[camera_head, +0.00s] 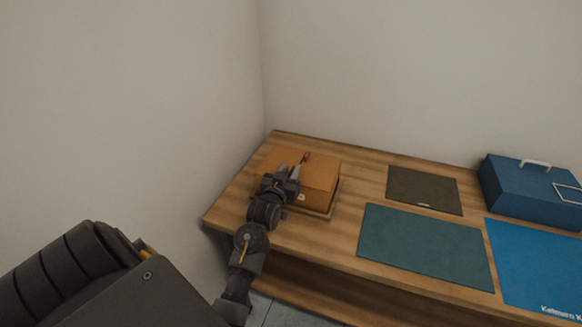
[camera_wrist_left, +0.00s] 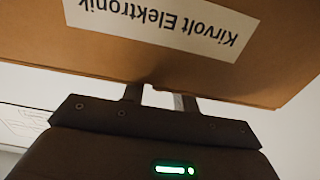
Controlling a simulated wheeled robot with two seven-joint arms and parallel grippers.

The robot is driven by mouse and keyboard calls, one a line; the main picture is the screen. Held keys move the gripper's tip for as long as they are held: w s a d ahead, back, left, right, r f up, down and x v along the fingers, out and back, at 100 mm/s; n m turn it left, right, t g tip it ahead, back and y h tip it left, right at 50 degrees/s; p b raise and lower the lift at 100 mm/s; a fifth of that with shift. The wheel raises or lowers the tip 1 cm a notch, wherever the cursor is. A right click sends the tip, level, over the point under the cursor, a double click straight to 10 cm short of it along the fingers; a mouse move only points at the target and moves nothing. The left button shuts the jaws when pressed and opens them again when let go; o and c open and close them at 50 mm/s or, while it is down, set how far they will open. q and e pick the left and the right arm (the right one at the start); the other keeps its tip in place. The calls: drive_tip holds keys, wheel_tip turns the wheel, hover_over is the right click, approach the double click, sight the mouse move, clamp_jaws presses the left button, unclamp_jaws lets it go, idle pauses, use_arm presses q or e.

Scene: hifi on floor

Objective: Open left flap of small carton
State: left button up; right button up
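The small brown carton (camera_head: 322,178) sits near the left end of the wooden table, and its top looks closed. A dark notch or tab shows near the middle of its top. In the left wrist view a large brown carton panel (camera_wrist_left: 200,70) fills the upper part, with a white label reading "Kirvolt Elektronik" upside down. My left gripper (camera_head: 290,169) is over the carton's left part, its two fingers apart. In the left wrist view the fingers (camera_wrist_left: 160,95) run up to the panel's lower edge and their tips are hidden. I cannot tell whether they touch it.
A blue case (camera_head: 525,185) with a handle stands at the far right. Walls stand behind and left.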

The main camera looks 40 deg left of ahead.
use_arm(q)
drive_tip(key=shift+w+a, duration=0.2)
drive_tip(key=shift+w, duration=0.4)
clamp_jaws()
